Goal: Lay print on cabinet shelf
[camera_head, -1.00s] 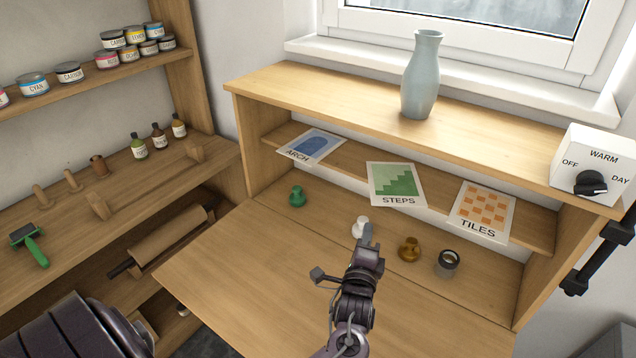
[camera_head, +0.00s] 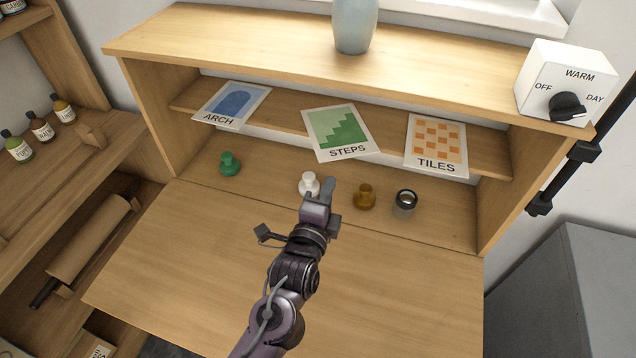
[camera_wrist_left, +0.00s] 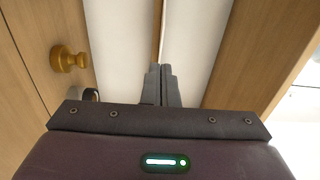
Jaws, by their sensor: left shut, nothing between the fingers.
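Three prints lie side by side on the cabinet shelf (camera_head: 285,122), their lower edges over its front edge. They are the blue ARCH print (camera_head: 232,104), the green STEPS print (camera_head: 338,132) and the orange TILES print (camera_head: 437,145). My left gripper (camera_head: 328,190) is shut and empty, in front of the shelf and just right of the white knob-shaped piece (camera_head: 308,183) in the head view. Its closed fingers (camera_wrist_left: 162,84) also show in the left wrist view, where pale surfaces lie beyond them. My right gripper is not in view.
A green piece (camera_head: 230,163), an amber piece (camera_head: 364,196) and a dark-rimmed loupe (camera_head: 404,203) stand below the shelf. A vase (camera_head: 355,25) and a dial box (camera_head: 566,84) stand on the cabinet top. The lower worktop (camera_head: 400,290) is clear around my arm.

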